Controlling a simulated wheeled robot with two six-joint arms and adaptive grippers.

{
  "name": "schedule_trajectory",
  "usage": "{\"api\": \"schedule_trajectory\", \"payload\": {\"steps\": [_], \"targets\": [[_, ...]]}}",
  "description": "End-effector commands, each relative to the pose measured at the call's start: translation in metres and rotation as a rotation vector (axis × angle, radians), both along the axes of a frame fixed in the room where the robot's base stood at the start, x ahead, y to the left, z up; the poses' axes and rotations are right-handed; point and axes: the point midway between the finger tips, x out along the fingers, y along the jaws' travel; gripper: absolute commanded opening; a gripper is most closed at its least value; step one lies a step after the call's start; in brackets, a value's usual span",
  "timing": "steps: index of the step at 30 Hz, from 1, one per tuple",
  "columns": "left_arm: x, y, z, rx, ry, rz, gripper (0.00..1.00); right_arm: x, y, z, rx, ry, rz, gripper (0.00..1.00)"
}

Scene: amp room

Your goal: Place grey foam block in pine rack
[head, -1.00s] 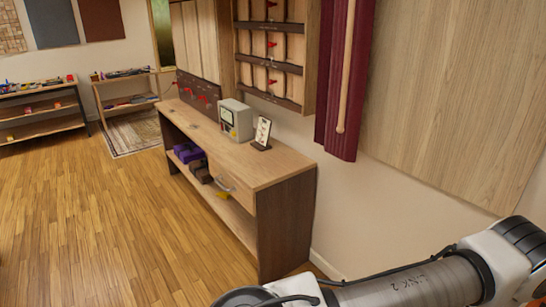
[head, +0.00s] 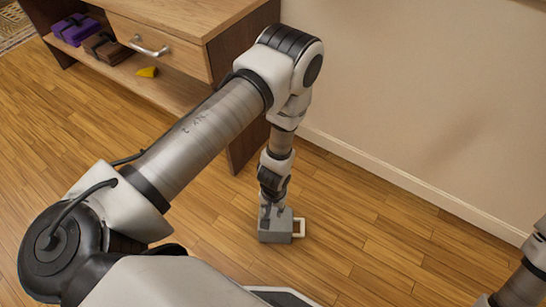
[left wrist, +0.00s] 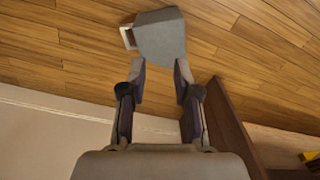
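The grey foam block (head: 275,236), with a cream handle (head: 299,228) on its side, stands on the wooden floor by the desk. My left gripper (head: 272,208) points down right above it in the head view. In the left wrist view the left gripper (left wrist: 160,72) has its two fingers apart, with nothing between them. The block (left wrist: 161,36) shows just past the fingertips. I cannot tell whether the fingers touch it. I see no thing I can name as the pine rack. My right gripper is out of view.
A wooden desk (head: 165,20) with a drawer stands at the upper left. Its lower shelf (head: 125,75) holds purple (head: 75,30) and brown (head: 108,46) items and a yellow piece (head: 147,72). A wall (head: 430,90) runs behind. The floor (head: 350,240) around the block is clear.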

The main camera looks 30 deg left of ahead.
Motion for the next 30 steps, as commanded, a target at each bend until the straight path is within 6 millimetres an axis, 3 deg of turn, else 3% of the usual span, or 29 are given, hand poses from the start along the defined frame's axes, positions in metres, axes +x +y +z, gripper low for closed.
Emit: {"api": "schedule_trajectory", "payload": {"steps": [1, 3, 9, 12, 17, 26, 30], "targets": [[0.017, -0.005, -0.064, -0.001, -0.006, 0.021, 0.31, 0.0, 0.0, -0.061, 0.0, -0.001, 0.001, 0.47], [0.038, -0.014, -0.105, -0.003, -0.007, 0.054, 0.31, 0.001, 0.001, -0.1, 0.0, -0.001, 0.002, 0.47], [0.095, -0.042, -0.213, -0.011, -0.007, 0.147, 0.31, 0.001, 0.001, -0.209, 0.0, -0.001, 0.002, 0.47], [0.116, -0.054, -0.243, -0.017, -0.006, 0.183, 0.31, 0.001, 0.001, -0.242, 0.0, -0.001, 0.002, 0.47], [0.132, -0.065, -0.258, -0.022, -0.003, 0.214, 0.31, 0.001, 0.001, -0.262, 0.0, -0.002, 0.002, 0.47], [0.13, -0.065, -0.293, -0.021, 0.0, 0.212, 0.31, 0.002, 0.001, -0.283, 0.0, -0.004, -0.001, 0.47], [0.13, -0.068, -0.323, -0.021, 0.0, 0.211, 0.31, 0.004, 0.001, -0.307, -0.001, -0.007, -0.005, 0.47]]}}
